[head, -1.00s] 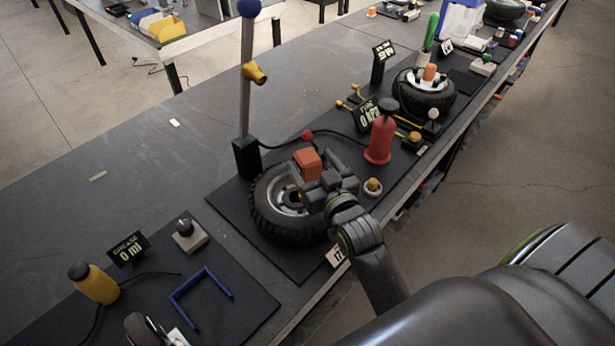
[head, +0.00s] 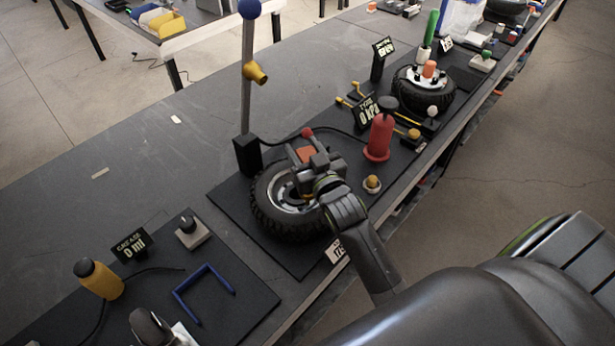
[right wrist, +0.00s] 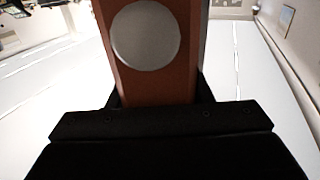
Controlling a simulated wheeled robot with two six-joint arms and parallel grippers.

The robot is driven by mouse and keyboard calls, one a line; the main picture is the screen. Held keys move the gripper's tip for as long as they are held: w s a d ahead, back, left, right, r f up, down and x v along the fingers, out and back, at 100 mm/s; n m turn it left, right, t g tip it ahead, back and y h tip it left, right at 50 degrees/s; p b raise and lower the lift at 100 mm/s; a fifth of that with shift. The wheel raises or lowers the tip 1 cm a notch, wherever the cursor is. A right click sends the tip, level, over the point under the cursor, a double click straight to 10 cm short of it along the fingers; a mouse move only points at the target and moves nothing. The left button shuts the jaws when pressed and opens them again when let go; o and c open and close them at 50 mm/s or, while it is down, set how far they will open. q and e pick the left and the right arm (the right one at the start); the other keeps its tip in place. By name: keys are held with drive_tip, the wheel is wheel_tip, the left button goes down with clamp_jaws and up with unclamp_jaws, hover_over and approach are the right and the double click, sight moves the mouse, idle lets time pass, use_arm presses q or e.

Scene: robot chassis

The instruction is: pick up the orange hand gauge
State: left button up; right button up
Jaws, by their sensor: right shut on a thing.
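The orange hand gauge shows as a small orange block (head: 307,154) just past the fingers of my right gripper (head: 305,164). The right gripper is shut on it, above the wheel with the black tire (head: 268,212) lying on the dark mat. In the right wrist view the gauge (right wrist: 185,75) is a large red-brown block with a round grey disc on its face, between the jaws. The gripper hides much of the gauge in the head view. I cannot tell the gap between gauge and wheel.
A post with a blue ball (head: 249,9) stands behind the wheel. A red pump-like bottle (head: 380,136) and a yellow knob (head: 372,182) are to the right. The bench's back left is mostly clear.

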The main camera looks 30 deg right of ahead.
clamp_jaws()
drive_tip(key=shift+r, duration=0.1)
